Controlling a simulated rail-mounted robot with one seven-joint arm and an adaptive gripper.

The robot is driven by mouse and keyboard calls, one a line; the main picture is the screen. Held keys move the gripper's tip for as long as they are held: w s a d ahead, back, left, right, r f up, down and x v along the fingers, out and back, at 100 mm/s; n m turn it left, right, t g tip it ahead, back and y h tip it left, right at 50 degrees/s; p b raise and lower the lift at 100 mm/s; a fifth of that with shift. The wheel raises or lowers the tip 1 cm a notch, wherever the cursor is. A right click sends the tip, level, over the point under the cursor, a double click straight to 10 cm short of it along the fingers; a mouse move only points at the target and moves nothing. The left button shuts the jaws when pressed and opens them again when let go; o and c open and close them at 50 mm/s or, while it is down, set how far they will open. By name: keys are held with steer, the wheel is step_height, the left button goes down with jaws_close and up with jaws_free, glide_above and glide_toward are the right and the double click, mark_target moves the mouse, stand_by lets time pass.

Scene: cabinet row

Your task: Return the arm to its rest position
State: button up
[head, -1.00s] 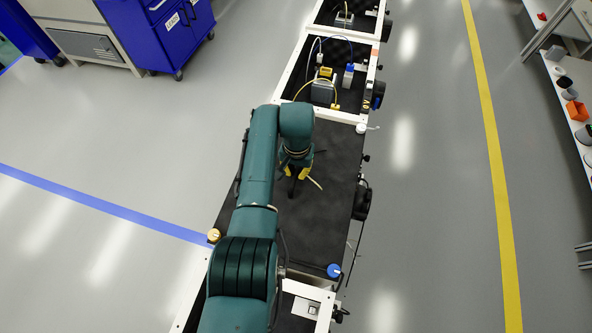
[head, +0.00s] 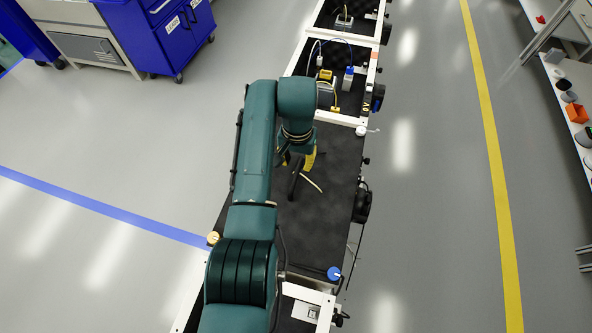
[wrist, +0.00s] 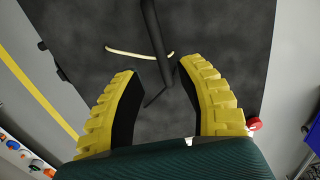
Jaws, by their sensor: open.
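My green arm reaches over a black cabinet panel (head: 325,215) in the head view. My gripper (head: 302,170), with yellow fingers, hangs above the panel, partly hidden by my wrist. In the wrist view my gripper (wrist: 158,72) has its two ribbed yellow fingers spread apart, with nothing gripped between them. A slim black bar (wrist: 153,35) shows beyond the fingertips, and a pale yellow cable (wrist: 125,52) passes by it over the panel. The cable (head: 312,183) also shows in the head view. I cannot tell how far the fingertips are from the bar.
A blue knob (head: 334,273), a yellow knob (head: 213,237) and a white knob (head: 361,130) sit at the panel's corners; a red knob (wrist: 254,124) shows in the wrist view. Open cabinets with devices (head: 325,76) stand beyond. A blue cart (head: 175,35) is at the upper left.

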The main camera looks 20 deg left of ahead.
step_height(320, 180, up, 5)
steer(key=shift+f, duration=0.1)
steer(key=d+f+m+t, duration=0.15)
steer(key=d+f, duration=0.35)
steer(key=d, duration=0.6)
steer(key=w+d+r+m+t, duration=0.1)
steer(key=d+r+t, duration=0.4)
steer(key=r, duration=0.3)
steer(key=d+r+m+t, duration=0.1)
steer(key=d+r+t, duration=0.4)
steer(key=r, duration=0.2)
steer(key=s+d+r+n+t, duration=0.1)
steer(key=s+r+t, duration=0.5)
steer(key=r, duration=0.7)
steer(key=s+d+r+t, duration=0.1)
steer(key=s+r+t, duration=0.4)
steer(key=s+r, duration=0.5)
step_height(320, 180, up, 37)
steer(key=w+p, duration=0.3)
steer(key=p, duration=3.2)
steer(key=shift+a+h, duration=0.25)
steer(key=shift+h, duration=0.05)
